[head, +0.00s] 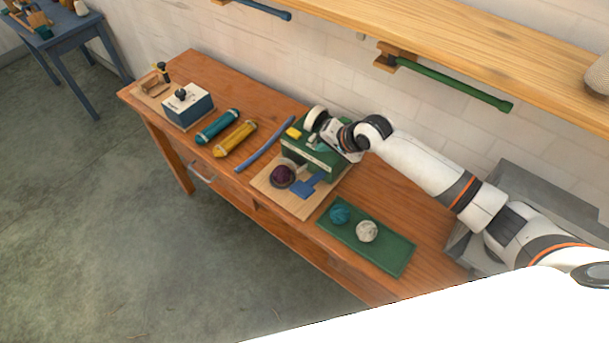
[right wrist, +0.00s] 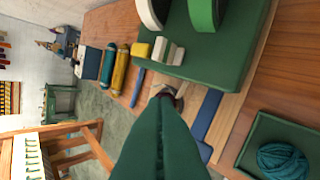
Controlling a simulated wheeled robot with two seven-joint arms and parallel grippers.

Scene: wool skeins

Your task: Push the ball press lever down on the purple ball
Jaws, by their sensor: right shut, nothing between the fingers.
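The dark purple ball (head: 282,177) sits in a round holder on a light wooden board (head: 298,207), in front of a green box-shaped machine (head: 331,167). A blue lever-like piece with a flat pad (head: 305,187) lies just right of the ball; it also shows in the right wrist view (right wrist: 207,115). My right gripper (head: 321,148) is shut and empty, over the front of the machine. In the right wrist view its green fingers (right wrist: 163,130) are together and hide most of the purple ball. I cannot tell whether they touch anything. My left gripper is not in view.
A green mat (head: 390,252) holds a teal ball (head: 339,214) and a white ball (head: 366,231). Left of the machine lie a blue rod (head: 264,145), a yellow skein (head: 235,139) and a teal skein (head: 217,126). A wooden shelf (head: 440,50) overhangs behind.

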